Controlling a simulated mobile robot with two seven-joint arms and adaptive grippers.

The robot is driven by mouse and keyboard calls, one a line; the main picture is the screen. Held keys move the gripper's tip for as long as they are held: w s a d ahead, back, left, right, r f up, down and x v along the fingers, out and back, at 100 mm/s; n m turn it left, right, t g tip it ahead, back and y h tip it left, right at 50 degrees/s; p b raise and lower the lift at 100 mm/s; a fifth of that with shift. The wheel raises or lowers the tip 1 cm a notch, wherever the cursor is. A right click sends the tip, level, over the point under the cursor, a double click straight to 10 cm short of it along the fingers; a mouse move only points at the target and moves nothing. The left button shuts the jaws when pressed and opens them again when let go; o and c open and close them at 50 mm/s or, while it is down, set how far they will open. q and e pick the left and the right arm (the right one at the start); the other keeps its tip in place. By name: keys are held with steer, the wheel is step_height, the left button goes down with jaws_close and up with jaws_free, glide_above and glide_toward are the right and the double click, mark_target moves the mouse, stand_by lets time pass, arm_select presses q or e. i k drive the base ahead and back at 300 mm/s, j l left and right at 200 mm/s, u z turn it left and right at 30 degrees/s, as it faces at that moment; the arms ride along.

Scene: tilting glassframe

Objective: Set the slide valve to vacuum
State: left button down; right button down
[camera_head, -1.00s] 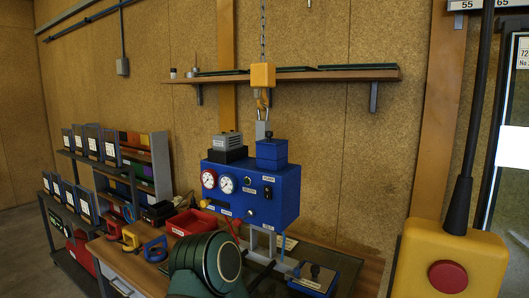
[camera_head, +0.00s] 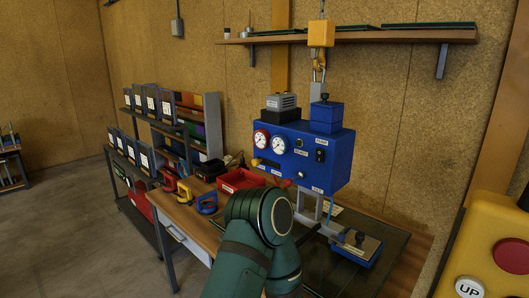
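The blue control unit (camera_head: 330,156) of the lifting device hangs from a yellow hoist block (camera_head: 321,33) on a chain. Two round gauges, one red-rimmed (camera_head: 262,139) and one pale-rimmed (camera_head: 279,145), sit on its front face. A small yellow knob (camera_head: 256,162) sticks out at the lower left of that face, probably the slide valve; its set position is too small to read. Small labels sit beside it. One of my dark green arms rises from the bottom edge, in front of the bench and below the unit. Neither gripper shows in the view.
The wooden bench (camera_head: 189,212) holds a red bin (camera_head: 240,181) and blue, red and yellow cup-like handles. A rack with panels (camera_head: 152,104) stands at left. A yellow pendant box (camera_head: 490,255) with a red button fills the lower right. Floor at left is clear.

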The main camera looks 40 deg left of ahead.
mark_target(256, 162)
steer(key=k+j, duration=0.1)
steer(key=j, duration=0.8)
steer(key=j+z, duration=0.1)
steer(key=j, duration=1.25)
